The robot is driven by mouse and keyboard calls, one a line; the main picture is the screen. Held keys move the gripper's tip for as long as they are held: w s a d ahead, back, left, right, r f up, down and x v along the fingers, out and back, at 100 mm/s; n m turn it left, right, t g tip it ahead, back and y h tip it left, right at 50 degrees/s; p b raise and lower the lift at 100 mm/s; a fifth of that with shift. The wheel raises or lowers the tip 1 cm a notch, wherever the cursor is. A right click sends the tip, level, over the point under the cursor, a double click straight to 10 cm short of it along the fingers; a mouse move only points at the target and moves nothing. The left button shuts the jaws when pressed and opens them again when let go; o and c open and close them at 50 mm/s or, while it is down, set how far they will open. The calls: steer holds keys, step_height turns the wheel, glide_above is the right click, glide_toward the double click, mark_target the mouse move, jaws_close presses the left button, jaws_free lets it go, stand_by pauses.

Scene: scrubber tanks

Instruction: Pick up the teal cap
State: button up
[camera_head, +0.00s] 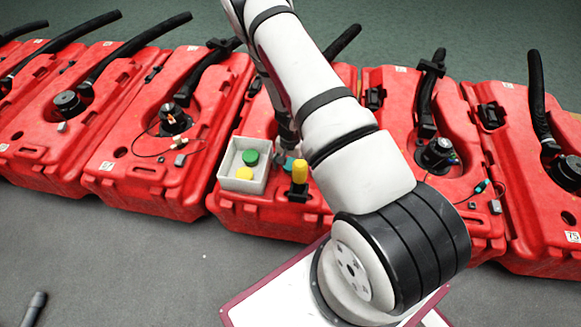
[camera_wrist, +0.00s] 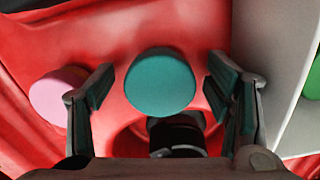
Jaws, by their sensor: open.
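The teal cap (camera_wrist: 160,82) is a round disc in the wrist view, between the two fingers of my gripper (camera_wrist: 159,86). A gap shows on each side of the cap, and the fingers do not appear to touch it. My gripper is open and empty. In the head view, a small teal patch shows at the end of my gripper (camera_head: 288,146), partly hidden by it, over a red tank (camera_head: 230,200). I cannot tell how far the fingertips are above the cap.
A white box (camera_head: 228,163) holds a green cap (camera_head: 250,158) and a yellow cap (camera_head: 244,174); its wall is close to the right finger in the wrist view (camera_wrist: 275,70). A pink cap (camera_wrist: 58,95) lies beside the left finger. A yellow-topped post (camera_head: 299,172) stands nearby.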

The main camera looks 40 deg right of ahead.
steer(key=shift+c, duration=0.2)
steer(key=c, duration=1)
